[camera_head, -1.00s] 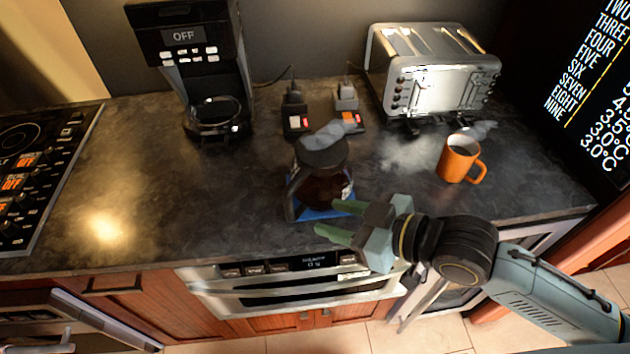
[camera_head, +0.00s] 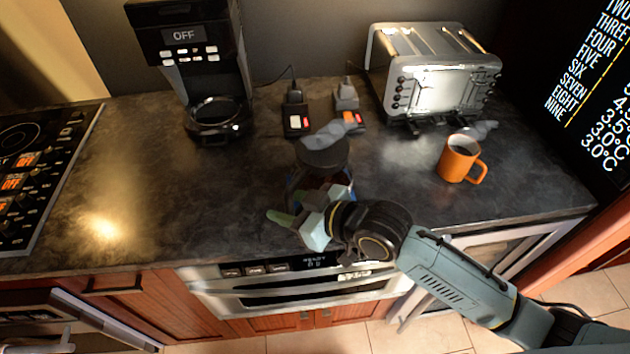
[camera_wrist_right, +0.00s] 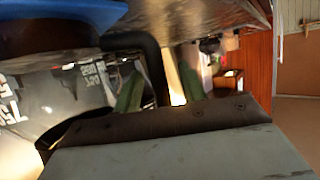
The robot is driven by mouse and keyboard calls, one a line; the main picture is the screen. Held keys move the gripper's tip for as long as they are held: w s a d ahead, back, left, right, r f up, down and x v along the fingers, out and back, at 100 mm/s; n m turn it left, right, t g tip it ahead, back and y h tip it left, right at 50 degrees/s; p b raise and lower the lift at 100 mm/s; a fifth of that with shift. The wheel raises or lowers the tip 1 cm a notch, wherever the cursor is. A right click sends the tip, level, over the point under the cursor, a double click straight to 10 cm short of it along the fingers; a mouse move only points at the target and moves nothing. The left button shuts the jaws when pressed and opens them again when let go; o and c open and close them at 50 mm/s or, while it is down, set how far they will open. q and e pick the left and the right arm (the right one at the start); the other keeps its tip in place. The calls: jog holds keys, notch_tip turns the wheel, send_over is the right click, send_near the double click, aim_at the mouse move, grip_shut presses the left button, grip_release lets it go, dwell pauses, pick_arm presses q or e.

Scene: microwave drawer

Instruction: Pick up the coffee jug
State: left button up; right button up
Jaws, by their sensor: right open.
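The coffee jug (camera_head: 322,155) stands on the counter near its front edge, and its dark round lid shows in the head view. My right gripper (camera_head: 295,207) is in front of the jug and hides most of its body. In the right wrist view the jug's clear wall with white volume marks (camera_wrist_right: 75,85) fills the left. Its black handle (camera_wrist_right: 150,62) runs between the two green fingers of my right gripper (camera_wrist_right: 160,90). The fingers are open, with gaps beside the handle. My left gripper is not in view.
A coffee maker (camera_head: 190,55) stands at the back left and a silver toaster (camera_head: 435,70) at the back right. An orange mug (camera_head: 458,160) is right of the jug. Drawer appliance (camera_head: 290,290) lies below the counter edge.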

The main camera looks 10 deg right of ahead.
jog(key=shift+c, duration=0.2)
grip_shut()
dwell(1.1)
jog(key=shift+r, duration=0.1)
